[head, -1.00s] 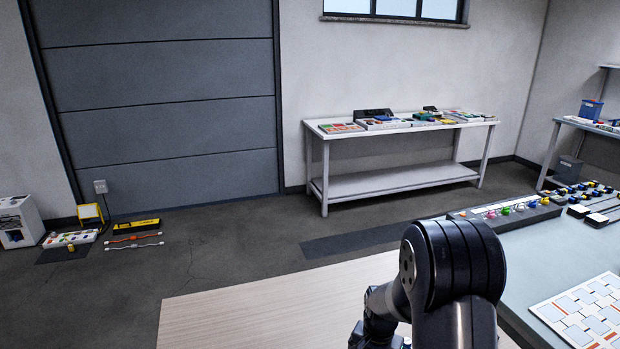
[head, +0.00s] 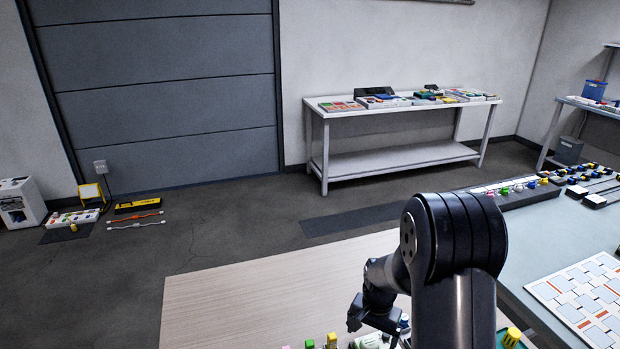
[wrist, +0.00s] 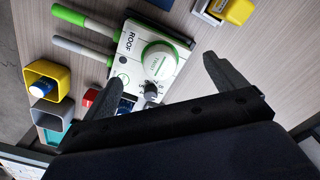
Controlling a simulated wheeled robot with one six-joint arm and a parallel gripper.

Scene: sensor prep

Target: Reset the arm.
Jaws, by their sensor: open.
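My gripper (wrist: 163,68) is open and empty in the wrist view, its two dark fingers spread apart. Between and beyond them is a white and green device (wrist: 152,62) with a round knob, a grey dial and the word ROOF. It lies on the wood-grain tabletop. In the head view my arm stands bent at lower centre-right, its wrist low over the wood-grain surface (head: 230,300); the fingertips there are hard to make out.
Yellow (wrist: 48,82) and grey open holders stand left of the device, near a red block (wrist: 90,97). Two tools with green and grey handles lie above them. A grey-blue table (head: 535,255) with a patterned white board (head: 590,300) is at right. A white bench (head: 390,160) stands at back.

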